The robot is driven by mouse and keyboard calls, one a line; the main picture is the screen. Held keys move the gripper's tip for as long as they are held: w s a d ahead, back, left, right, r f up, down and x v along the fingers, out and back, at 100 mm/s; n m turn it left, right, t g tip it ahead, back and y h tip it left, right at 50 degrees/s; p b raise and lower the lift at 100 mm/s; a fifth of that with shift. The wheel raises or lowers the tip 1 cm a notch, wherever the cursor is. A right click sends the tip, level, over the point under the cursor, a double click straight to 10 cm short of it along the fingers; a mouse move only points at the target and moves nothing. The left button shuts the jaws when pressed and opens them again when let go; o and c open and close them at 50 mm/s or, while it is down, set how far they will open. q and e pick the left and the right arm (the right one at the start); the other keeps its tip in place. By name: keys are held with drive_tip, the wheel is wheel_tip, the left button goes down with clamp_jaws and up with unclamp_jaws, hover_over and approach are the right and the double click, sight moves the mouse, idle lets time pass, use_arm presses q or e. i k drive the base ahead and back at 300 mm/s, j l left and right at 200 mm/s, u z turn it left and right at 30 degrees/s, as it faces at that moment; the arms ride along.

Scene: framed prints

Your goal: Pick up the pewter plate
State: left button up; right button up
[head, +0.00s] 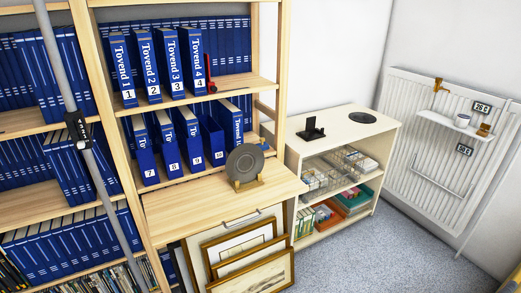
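The pewter plate (245,161) is a dark grey round plate with a raised centre. It stands on edge, leaning back in a small wooden stand (248,184). The stand is on the pale wooden ledge (190,208) of the bookcase, in the middle of the head view. The plate's face is turned toward me, and the stand's front pieces cover a little of its lower rim. Neither of my grippers shows in this view, so nothing of mine is seen touching the plate.
Blue numbered binders (191,143) stand behind and left of the plate. Framed prints (251,262) lean below the ledge. A low white cabinet (381,127) to the right bears a black holder (311,129) and a dark disc (362,117). A grey pole (100,172) crosses the left side.

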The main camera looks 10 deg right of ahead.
sight(243, 164)
drive_tip(key=i+l+z, duration=0.25)
drive_tip(key=i+z, duration=0.15)
drive_tip(key=i+l+z, duration=0.1)
drive_tip(key=i+z, duration=0.75)
drive_tip(key=i+j+z, duration=0.2)
drive_tip(key=i+z, duration=0.25)
drive_tip(key=i+l+u, duration=0.15)
drive_tip(key=i+u, duration=0.15)
drive_tip(key=i, duration=0.15)
drive_tip(key=i+l+u, duration=0.3)
drive_tip(key=i, duration=0.15)
